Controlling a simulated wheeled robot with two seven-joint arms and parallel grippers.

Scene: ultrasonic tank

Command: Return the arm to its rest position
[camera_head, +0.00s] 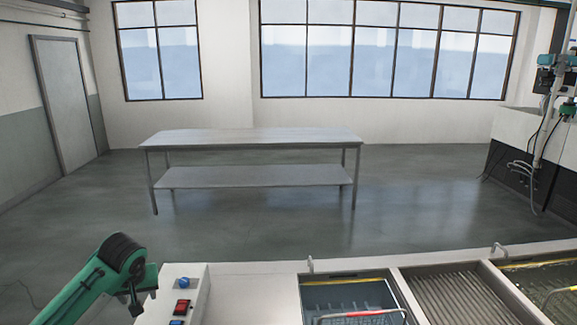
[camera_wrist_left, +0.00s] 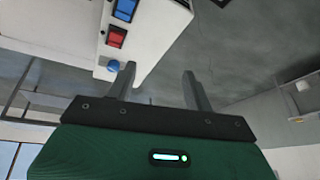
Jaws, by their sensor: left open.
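My left arm is green with a black joint and comes in at the lower left of the head view. My left gripper (camera_head: 134,303) hangs at its end, just left of the white control box (camera_head: 222,300), small and partly hidden. In the left wrist view the two grey fingers of my left gripper (camera_wrist_left: 160,84) are apart with nothing between them. The box's red switch (camera_wrist_left: 116,37), blue switch (camera_wrist_left: 125,9) and blue knob (camera_wrist_left: 113,66) show beyond the fingers. My right gripper is in neither view.
The ultrasonic tank bench (camera_head: 280,268) runs along the lower right, with a liquid-filled basin (camera_head: 345,290), a ribbed section (camera_head: 465,295) and a red-handled basket (camera_head: 362,315). A steel table (camera_head: 250,137) stands farther back. Open floor (camera_head: 250,230) lies between them.

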